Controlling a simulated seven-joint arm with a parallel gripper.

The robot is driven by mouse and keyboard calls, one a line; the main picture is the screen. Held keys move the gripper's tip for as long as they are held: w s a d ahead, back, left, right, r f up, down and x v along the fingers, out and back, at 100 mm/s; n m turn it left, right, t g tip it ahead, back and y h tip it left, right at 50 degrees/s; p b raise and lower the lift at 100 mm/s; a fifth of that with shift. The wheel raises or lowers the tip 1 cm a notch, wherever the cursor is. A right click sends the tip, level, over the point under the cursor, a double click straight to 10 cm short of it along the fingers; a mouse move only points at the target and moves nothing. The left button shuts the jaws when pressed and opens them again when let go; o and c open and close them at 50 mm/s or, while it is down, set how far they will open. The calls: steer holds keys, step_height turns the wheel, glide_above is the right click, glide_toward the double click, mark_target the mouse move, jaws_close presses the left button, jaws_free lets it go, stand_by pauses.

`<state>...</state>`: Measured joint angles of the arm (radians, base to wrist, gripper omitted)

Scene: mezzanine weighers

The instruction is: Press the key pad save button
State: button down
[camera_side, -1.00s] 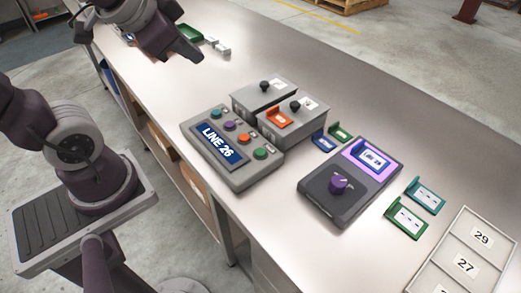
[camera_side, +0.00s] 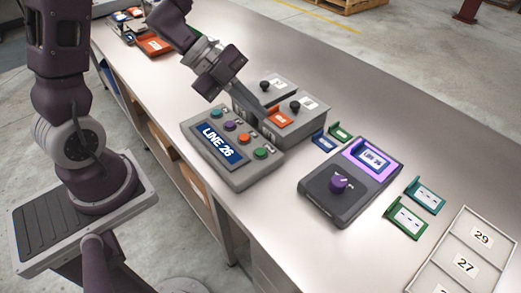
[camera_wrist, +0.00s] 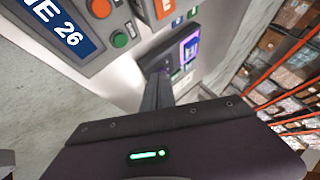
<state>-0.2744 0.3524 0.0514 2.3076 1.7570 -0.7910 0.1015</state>
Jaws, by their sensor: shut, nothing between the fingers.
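The grey key pad (camera_side: 236,176) lies on the bench with a blue display (camera_side: 217,146) reading "LINE 26". Its buttons run along the far side: teal (camera_side: 215,114), purple (camera_side: 229,125), orange (camera_side: 244,139) and green (camera_side: 260,153). Their labels are too small to read, so I cannot tell which is save. My gripper (camera_side: 264,116) is shut and empty, above the far side of the pad near the grey boxes. In the wrist view its fingers (camera_wrist: 154,78) point past the pad's edge, to the right of the orange (camera_wrist: 101,8) and green (camera_wrist: 119,39) buttons.
Two grey boxes with black knobs (camera_side: 296,128) stand just behind the pad, one with an orange card holder (camera_side: 280,116). A dark device with a purple knob (camera_side: 339,184) sits to the right. Small card holders (camera_side: 408,218) and a numbered tray (camera_side: 437,262) lie beyond it.

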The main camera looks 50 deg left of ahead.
mark_target(256, 150)
steer(key=shift+f, duration=4.4)
steer(key=shift+f, duration=0.4)
steer(key=shift+f, duration=0.4)
steer(key=shift+r, duration=0.8)
steer(key=shift+r, duration=0.15)
steer(key=shift+r, duration=2.4)
